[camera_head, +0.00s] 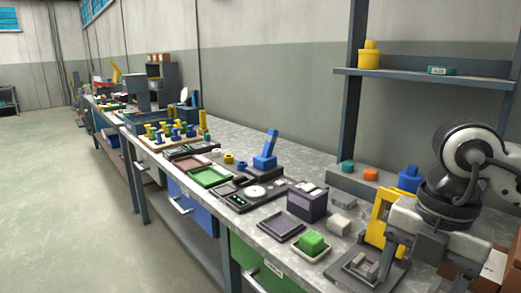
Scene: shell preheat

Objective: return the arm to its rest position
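My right arm comes in from the right edge of the head view. Its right gripper (418,265) points down over the right part of the bench, and its two fingers are apart with nothing seen between them. It is beside a yellow frame (378,218) and a dark grey base plate (352,280) bearing small grey blocks. The gripper partly hides these. I cannot tell whether it touches them. My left gripper is not in view.
The long grey bench (300,155) runs to the far left. Near the gripper are a green block (312,241), a dark box (307,203) and a blue container (409,179). A shelf (425,78) is above, and brown boxes (508,272) are at lower right.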

